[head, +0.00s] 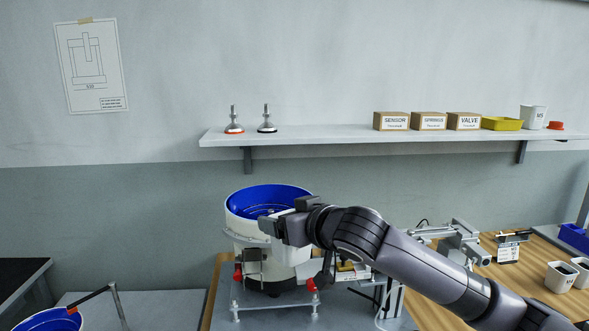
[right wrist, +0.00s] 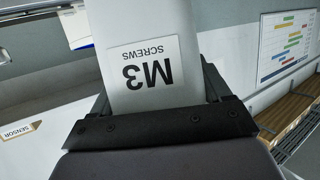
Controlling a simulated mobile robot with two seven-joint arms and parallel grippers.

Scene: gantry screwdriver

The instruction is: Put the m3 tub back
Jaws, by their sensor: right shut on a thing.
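The M3 tub (right wrist: 150,45) is a pale grey tub with a white "M3 SCREWS" label. It fills the middle of the right wrist view, between the dark fingers of my right gripper (right wrist: 155,115). Its label reads upside down, while a sign behind reads upright, so the tub looks inverted. In the head view my right gripper (head: 288,222) is at the front rim of the white feeder bowl with the blue inside (head: 268,195). My left gripper is not in view.
A wall shelf (head: 350,134) holds boxes, a yellow tray (head: 502,123) and a white tub (head: 533,117). Small white tubs (head: 561,277) stand on the wooden bench (head: 440,318) at right. Another blue-lined bowl (head: 50,320) is at lower left. A clamp-like fixture (head: 460,242) stands right of the feeder.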

